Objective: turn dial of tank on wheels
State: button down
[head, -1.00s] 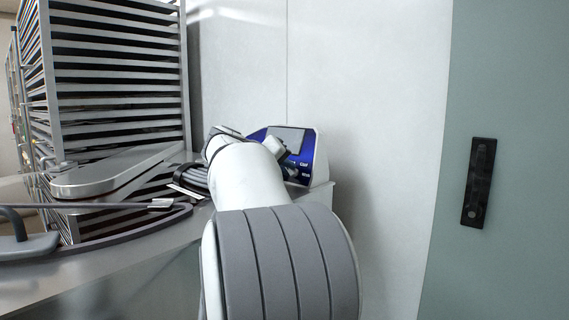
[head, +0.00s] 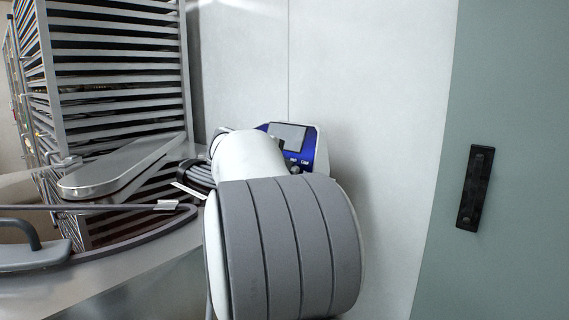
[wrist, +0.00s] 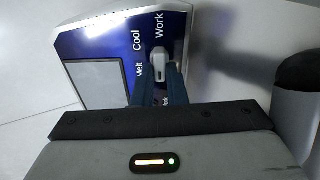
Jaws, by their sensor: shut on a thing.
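The blue control panel (head: 321,150) of the tank, in a white housing with a grey screen, stands at the wall behind my arm. In the wrist view the panel (wrist: 182,22) carries the words Melt, Cool and Work. A small pale dial (wrist: 156,62) sits among these words. Its long end lies close to Work, though the exact setting is hard to read. My gripper (wrist: 157,80) has its two dark fingers on either side of the dial and is shut on it. The fingers partly cover the lower labels. In the head view my arm hides the gripper.
A metal counter or tub top (head: 160,275) with a flat lid (head: 125,170) and a grey handle (head: 35,255) lies at left. A tall tray rack (head: 115,70) stands behind it. A green door (head: 520,120) with a black handle (head: 475,187) is at right.

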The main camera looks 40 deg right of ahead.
jog(key=shift+f, duration=0.1)
dwell(0.4)
jog(key=c, duration=1.5)
grip_release()
jog(key=shift+a, duration=0.1)
jog(key=v, duration=0.7)
jog(key=shift+s+a+r, duration=0.1)
jog(key=shift+a+r, duration=0.1)
jog(key=shift+a, duration=0.1)
